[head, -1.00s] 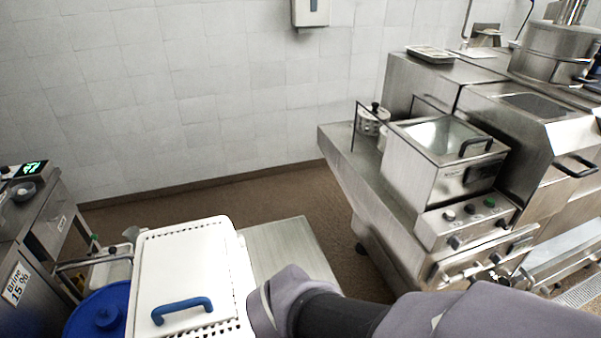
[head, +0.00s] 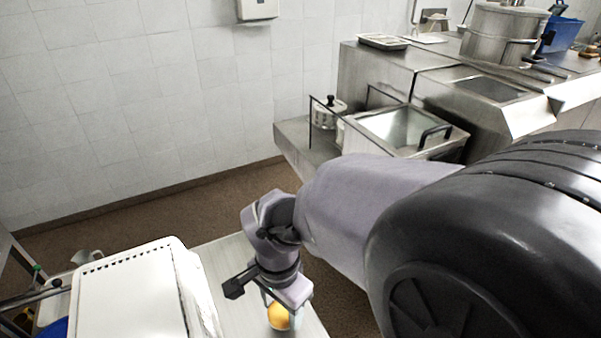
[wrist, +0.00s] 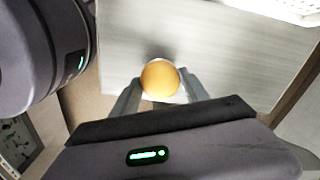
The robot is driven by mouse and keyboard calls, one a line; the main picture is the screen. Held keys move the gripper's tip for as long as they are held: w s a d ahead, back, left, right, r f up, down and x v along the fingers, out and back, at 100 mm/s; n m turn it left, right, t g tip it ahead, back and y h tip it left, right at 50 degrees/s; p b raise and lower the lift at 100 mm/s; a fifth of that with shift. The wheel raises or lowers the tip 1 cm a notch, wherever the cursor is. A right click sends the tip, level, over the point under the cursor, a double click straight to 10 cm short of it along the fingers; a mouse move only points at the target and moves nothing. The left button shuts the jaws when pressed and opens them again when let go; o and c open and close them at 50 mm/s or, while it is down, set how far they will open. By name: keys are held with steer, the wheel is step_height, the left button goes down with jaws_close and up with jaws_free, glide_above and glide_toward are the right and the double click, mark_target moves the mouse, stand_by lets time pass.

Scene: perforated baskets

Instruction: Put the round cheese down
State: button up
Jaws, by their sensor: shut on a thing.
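The round cheese (head: 278,316) is a small orange-yellow ball. It also shows in the wrist view (wrist: 160,79), between the two fingertips. My gripper (head: 284,308) is shut on it and points down at the steel table (head: 232,268). In the wrist view my gripper (wrist: 160,88) has a finger on each side of the cheese, and the pale table surface lies behind it. I cannot tell whether the cheese touches the table or hangs just above it.
The steel table is bare around the cheese. A steel fryer unit (head: 405,130) stands at the back right, across the brown floor.

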mark_target(282, 312)
step_height(282, 312, down, 4)
steer(key=shift+r+b, duration=0.25)
steer(key=shift+b, duration=0.2)
steer(key=shift+s+r, duration=0.1)
steer(key=shift+r, duration=0.1)
steer(key=shift+f, duration=0.15)
steer(key=o, duration=1.4)
